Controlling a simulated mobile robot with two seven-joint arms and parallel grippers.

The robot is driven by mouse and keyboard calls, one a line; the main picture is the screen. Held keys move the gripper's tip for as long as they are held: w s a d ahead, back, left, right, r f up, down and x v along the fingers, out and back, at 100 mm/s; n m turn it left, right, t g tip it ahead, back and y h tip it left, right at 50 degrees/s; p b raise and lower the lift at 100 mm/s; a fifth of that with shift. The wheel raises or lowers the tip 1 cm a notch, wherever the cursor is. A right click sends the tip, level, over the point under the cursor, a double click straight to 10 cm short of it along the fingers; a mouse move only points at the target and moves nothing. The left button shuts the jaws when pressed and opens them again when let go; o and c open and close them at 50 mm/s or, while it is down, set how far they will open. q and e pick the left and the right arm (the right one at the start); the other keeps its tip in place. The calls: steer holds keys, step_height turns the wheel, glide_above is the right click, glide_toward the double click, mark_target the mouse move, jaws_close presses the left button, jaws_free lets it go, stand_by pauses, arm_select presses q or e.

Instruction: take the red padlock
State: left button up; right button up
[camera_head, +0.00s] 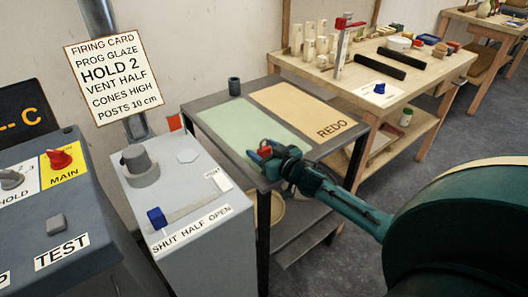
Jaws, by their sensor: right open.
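A small red block-like object, which looks like the red padlock (265,151), is on the grey table (237,152), at the right edge of the green panel. My right gripper (268,157) is open right at it, with dark finger parts close around it. The gripper hides part of the red object, and I cannot tell whether the fingers touch it. My right arm comes in from the right over the table's front corner. My left gripper is not in view.
The tan REDO panel (301,110) is bare. A grey vent box (185,205) with a blue slider (157,218) stands close on the left. A wooden bench (425,68) with several items is behind.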

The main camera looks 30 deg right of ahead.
steer(key=shift+w, duration=0.1)
steer(key=c, duration=1.1)
steer(key=shift+r, duration=0.1)
